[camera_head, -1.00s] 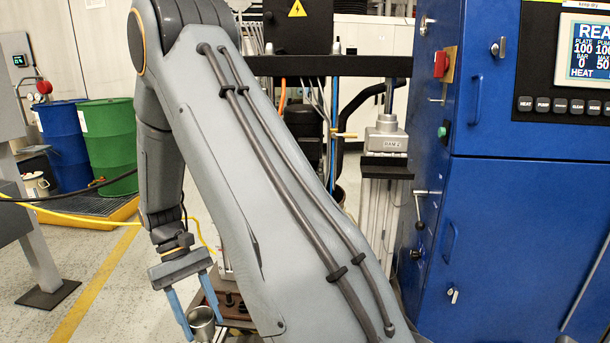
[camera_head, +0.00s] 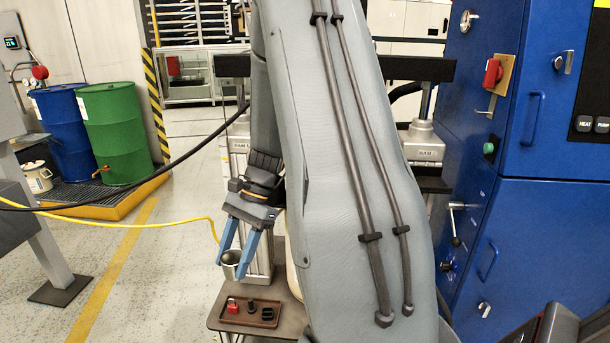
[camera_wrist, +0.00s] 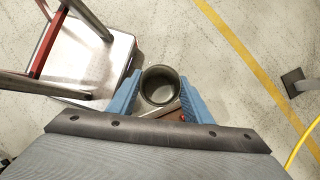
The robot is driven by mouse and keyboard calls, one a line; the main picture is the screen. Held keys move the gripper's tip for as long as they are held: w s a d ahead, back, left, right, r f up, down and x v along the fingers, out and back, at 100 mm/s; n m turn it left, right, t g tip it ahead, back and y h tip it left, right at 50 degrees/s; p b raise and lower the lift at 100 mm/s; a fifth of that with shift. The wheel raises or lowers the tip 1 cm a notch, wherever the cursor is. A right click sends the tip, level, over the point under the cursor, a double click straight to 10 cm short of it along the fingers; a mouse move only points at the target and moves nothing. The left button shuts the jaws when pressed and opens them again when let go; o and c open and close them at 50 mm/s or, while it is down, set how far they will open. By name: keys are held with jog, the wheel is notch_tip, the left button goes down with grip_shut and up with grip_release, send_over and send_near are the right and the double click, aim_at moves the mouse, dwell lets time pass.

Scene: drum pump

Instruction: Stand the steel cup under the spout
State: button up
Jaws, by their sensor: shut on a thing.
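The steel cup (camera_head: 232,257) is held between the blue fingers of my gripper (camera_head: 231,270). It is raised above the floor and looks upright, with its mouth up. In the wrist view the round open mouth of the cup (camera_wrist: 160,87) shows between the fingertips of my gripper (camera_wrist: 161,92), and the cup looks empty. I cannot make out the spout in either view; my arm covers much of the middle of the head view.
A small stand (camera_head: 216,318) with a brown tray (camera_head: 262,322) of small parts is close below the cup. Blue (camera_head: 62,137) and green (camera_head: 117,135) drums stand at left. A blue machine (camera_head: 530,240) is at right. A yellow hose (camera_head: 150,224) runs behind.

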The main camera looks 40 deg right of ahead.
jog(key=s+d+r+m+t+h+p, duration=0.45)
jog(key=s+d+r+m, duration=0.3)
jog(key=d+m, duration=0.35)
jog(key=s+d+r+m+t+h+p, duration=0.3)
jog(key=s+d+r+m+p, duration=0.2)
jog(key=s+d+r+m, duration=0.4)
jog(key=w+d, duration=0.1)
jog(key=w, duration=0.3)
jog(key=w+d+f+m+p, duration=0.1)
jog(key=w, duration=0.4)
jog(key=w+d+f+m+p, duration=0.1)
jog(key=w, duration=0.4)
jog(key=shift+w+d+f, duration=0.1)
jog(key=shift+w+d, duration=0.15)
jog(key=w, duration=0.1)
jog(key=w+p, duration=0.2)
jog(key=w, duration=0.1)
jog(key=shift+d, duration=0.3)
jog(key=shift+f, duration=0.3)
jog(key=shift+f+b, duration=0.15)
jog(key=shift+b, duration=0.15)
jog(key=o, duration=1.1)
jog(key=shift+c, duration=0.2)
